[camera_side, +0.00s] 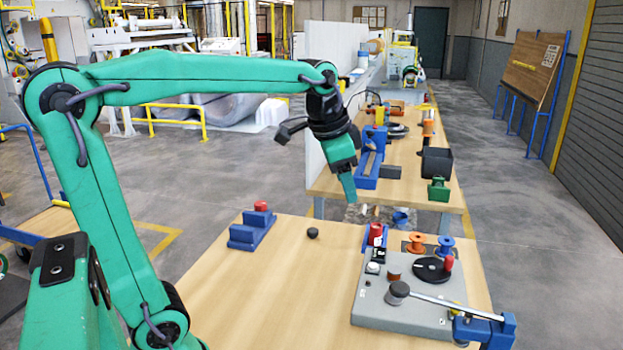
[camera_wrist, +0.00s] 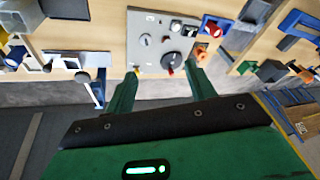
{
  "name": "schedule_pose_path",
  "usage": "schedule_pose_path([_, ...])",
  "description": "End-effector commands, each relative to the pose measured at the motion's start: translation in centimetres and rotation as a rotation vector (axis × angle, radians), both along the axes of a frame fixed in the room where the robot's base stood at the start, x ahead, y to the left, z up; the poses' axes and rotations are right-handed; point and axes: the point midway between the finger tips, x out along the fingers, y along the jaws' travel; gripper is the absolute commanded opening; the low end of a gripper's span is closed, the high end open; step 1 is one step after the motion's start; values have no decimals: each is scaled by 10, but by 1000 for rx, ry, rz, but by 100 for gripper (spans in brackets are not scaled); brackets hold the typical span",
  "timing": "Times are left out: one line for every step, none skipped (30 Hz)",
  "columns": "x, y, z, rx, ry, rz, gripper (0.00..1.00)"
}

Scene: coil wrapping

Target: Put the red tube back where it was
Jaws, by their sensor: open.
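My gripper (camera_side: 349,192) hangs above the far part of the table, pointing down, with nothing seen between its fingers. In the wrist view its two green fingers stand wide apart (camera_wrist: 165,74). Several red pieces show, and I cannot tell for sure which is the red tube. One red piece (camera_side: 376,233) is in a blue holder at the far left corner of the grey machine plate (camera_side: 385,318); it also shows in the wrist view (camera_wrist: 213,29). A red piece (camera_side: 448,263) stands at the black disc (camera_side: 430,270). A red-topped piece (camera_side: 261,206) is on the blue stepped block (camera_side: 250,232).
Orange (camera_side: 416,242) and blue (camera_side: 445,245) spools stand at the plate's back. A metal lever (camera_side: 440,301) runs along its front to a blue bracket (camera_side: 484,329). A small black knob (camera_side: 312,233) is on the table. The wooden top (camera_side: 265,290) is mostly bare at left.

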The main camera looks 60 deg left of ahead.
Motion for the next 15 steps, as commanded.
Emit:
schedule_pose_path([-14,-5,-2,-9,-15,23,55])
schedule_pose_path([-21,-7,-4,-17,-24,38,55])
schedule_pose_path([-30,-10,-6,-26,-33,57,55])
schedule_pose_path([-37,-12,-9,-33,-42,73,55])
schedule_pose_path([-44,-14,-11,-40,-49,89,55])
schedule_pose_path([-53,-17,-15,-51,-59,109,55])
schedule_pose_path([-59,-19,-18,-58,-67,125,55])
schedule_pose_path([-66,-21,-21,-65,-73,139,55])
schedule_pose_path([-75,-23,-25,-76,-83,159,55])
schedule_pose_path([-81,-25,-29,-85,-90,176,55])
schedule_pose_path([-88,-26,-33,-94,-98,190,55])
schedule_pose_path([-96,-28,-38,-105,-107,210,55])
schedule_pose_path([-102,-30,-42,-113,-115,223,55])
schedule_pose_path([-108,-31,-46,-122,-121,237,55])
schedule_pose_path([-115,-32,-51,-132,-128,254,55])
